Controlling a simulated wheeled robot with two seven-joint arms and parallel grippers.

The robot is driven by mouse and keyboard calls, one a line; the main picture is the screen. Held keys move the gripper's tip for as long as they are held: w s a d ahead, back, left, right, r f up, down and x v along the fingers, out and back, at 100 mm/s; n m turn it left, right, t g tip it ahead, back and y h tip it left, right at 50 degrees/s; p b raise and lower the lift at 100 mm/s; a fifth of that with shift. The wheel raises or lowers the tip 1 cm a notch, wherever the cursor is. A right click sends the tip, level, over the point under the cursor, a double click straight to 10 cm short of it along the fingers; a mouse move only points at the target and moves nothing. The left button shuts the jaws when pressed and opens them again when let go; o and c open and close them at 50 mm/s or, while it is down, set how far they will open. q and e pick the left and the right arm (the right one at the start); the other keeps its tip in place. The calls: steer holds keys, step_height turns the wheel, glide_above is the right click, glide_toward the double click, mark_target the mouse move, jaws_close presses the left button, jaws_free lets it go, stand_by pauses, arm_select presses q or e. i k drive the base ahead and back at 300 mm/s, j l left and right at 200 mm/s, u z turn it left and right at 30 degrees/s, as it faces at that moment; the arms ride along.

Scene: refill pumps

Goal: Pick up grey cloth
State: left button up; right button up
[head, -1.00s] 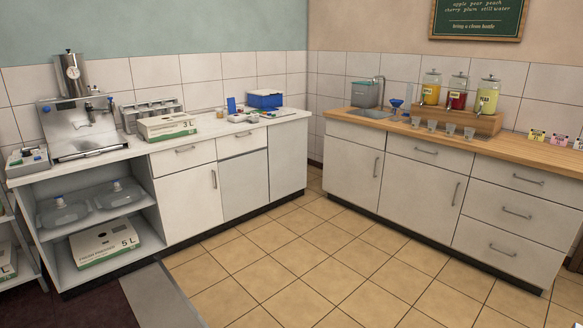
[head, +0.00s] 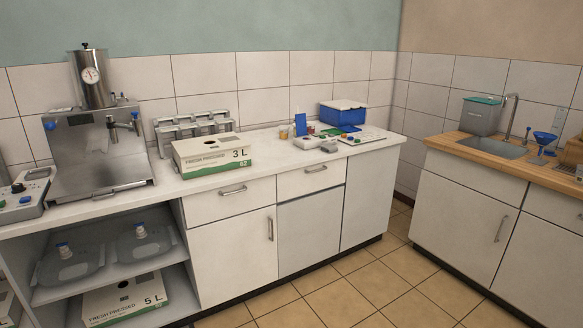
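A small grey item (head: 329,148) lies on the white counter (head: 270,147), in front of a group of small parts. It may be the grey cloth, but it is too small to tell. Neither of my grippers is in view.
A 3 L carton (head: 211,157) and a steel rack (head: 195,128) stand left of the grey item. A steel machine (head: 98,155) stands further left. Tiled floor (head: 345,296) lies clear before the cabinets.

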mark_target(328, 148)
steer(key=i+z, duration=0.1)
steer(key=i, duration=0.6)
steer(key=i+j+z, duration=0.1)
steer(key=i, duration=0.55)
steer(key=i+j+z, duration=0.1)
steer(key=i, duration=0.6)
steer(key=j, duration=0.1)
